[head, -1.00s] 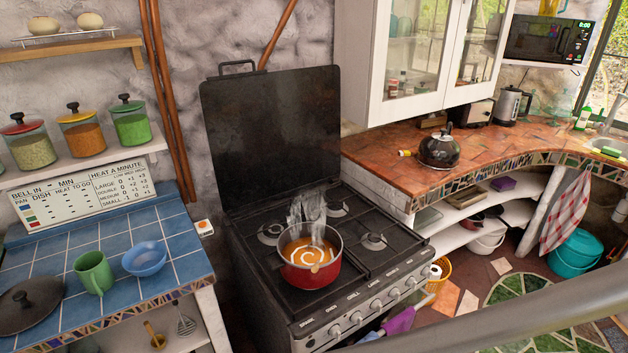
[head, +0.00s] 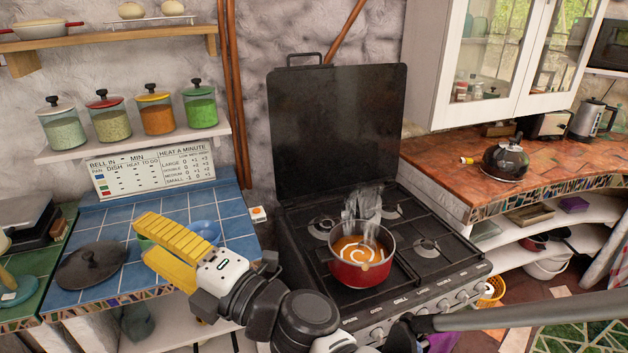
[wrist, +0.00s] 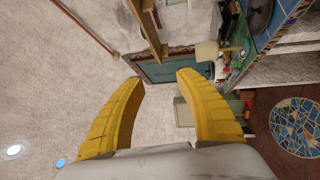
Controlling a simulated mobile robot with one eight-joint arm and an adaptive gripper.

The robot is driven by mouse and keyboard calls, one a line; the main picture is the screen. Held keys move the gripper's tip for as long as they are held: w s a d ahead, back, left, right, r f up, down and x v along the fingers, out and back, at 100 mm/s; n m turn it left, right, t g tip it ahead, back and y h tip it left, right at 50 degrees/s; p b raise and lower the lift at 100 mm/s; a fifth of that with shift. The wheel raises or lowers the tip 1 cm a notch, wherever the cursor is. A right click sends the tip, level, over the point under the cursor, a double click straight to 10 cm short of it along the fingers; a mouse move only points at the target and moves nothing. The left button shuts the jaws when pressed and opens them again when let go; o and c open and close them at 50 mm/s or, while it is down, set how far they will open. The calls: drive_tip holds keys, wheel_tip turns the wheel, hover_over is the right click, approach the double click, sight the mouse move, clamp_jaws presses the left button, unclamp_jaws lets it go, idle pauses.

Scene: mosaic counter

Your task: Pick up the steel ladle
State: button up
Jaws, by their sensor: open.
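I cannot make out a steel ladle clearly in either view. A red pot (head: 362,268) of orange soup with a pale swirl stands on the stove. A small, thin shape shows in the pot among the steam, too unclear to name. My gripper (head: 145,238) is open and empty, with yellow fingers, over the blue-tiled counter (head: 112,212), left of the pot and pointing left. In the wrist view the open fingers (wrist: 160,80) have nothing between them. My gripper hides most of a green mug and part of a blue bowl (head: 205,230).
The black stove (head: 440,273) has its lid (head: 335,125) raised behind the pot. A dark pan lid (head: 92,265) lies on the blue counter. Jars (head: 157,112) line a shelf above it. A kettle (head: 505,160) stands on the right counter.

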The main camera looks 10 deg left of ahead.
drive_tip(key=w+d+m+t+h, duration=0.2)
drive_tip(key=w+d+m+t, duration=0.4)
drive_tip(key=w, duration=0.5)
drive_tip(key=m+t+h+b, duration=0.2)
drive_tip(key=m+t+h, duration=0.2)
drive_tip(key=m+h, duration=0.75)
hover_over(366, 266)
drive_tip(key=s, duration=0.2)
wheel_tip(366, 266, down, 17)
drive_tip(key=n+h, duration=0.1)
drive_tip(key=n, duration=0.1)
drive_tip(key=s+d+f+g, duration=0.2)
drive_tip(key=d+f+g, duration=0.15)
drive_tip(key=f, duration=0.25)
drive_tip(key=shift+m+y, duration=0.35)
drive_tip(key=shift+y, duration=0.1)
drive_tip(key=b+x, duration=0.1)
drive_tip(key=x, duration=0.2)
drive_tip(key=f+b+x, duration=0.1)
drive_tip(key=b+x, duration=0.1)
drive_tip(key=x, duration=0.2)
drive_tip(key=d+b+x, duration=0.1)
drive_tip(key=b+x, duration=0.1)
drive_tip(key=x, duration=0.1)
drive_tip(key=shift+s+a+f, duration=0.15)
drive_tip(key=shift+s+f, duration=0.05)
drive_tip(key=shift+f, duration=0.25)
drive_tip(key=shift+r, duration=0.1)
drive_tip(key=shift+c, duration=0.5)
